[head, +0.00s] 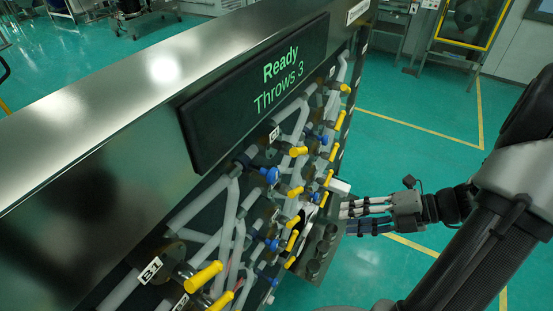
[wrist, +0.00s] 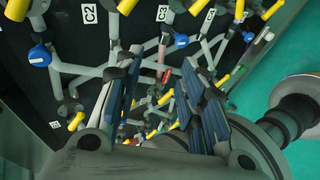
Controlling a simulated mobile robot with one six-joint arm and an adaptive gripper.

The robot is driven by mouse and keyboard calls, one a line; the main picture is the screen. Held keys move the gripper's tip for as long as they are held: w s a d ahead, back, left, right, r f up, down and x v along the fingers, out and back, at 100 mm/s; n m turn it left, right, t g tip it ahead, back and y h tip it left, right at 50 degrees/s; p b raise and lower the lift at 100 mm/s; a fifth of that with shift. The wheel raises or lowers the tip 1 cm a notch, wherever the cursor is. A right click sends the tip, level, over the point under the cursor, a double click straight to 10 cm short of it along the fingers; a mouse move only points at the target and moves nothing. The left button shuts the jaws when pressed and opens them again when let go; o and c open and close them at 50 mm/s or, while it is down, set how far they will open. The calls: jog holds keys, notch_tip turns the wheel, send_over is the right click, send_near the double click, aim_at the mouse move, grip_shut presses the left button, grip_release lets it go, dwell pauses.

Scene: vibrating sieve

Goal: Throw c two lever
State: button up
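The C2 label (wrist: 88,13) is on the black panel at the top left of the wrist view. A yellow lever handle (wrist: 127,6) shows just right of it, cut by the top edge, and another yellow handle (wrist: 17,9) is to its left. I cannot tell which belongs to C2. My gripper (wrist: 160,95) is open, with its two fingers apart and nothing clearly held between them. In the head view my gripper (head: 350,212) points left at the panel's lower right part, near several yellow levers. I cannot tell whether it touches any.
A display (head: 262,92) reads "Ready" and "Throws 3". Grey pipes, yellow levers and blue knobs (head: 268,174) crowd the panel. Labels C3 (wrist: 162,75) and C4 (wrist: 209,17) also show. Green floor (head: 420,120) right of the panel is open.

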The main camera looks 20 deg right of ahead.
jog(key=d+r+m+t+p, duration=0.1)
jog(key=d+m+t, duration=0.1)
jog(key=m+t, duration=0.35)
jog(key=m, duration=0.3)
send_near(298, 193)
jog(key=shift+h, duration=0.3)
jog(key=x, duration=0.9)
jog(key=shift+w+a, duration=0.15)
jog(key=shift+f+g, duration=0.2)
jog(key=shift+g, duration=0.15)
grip_shut()
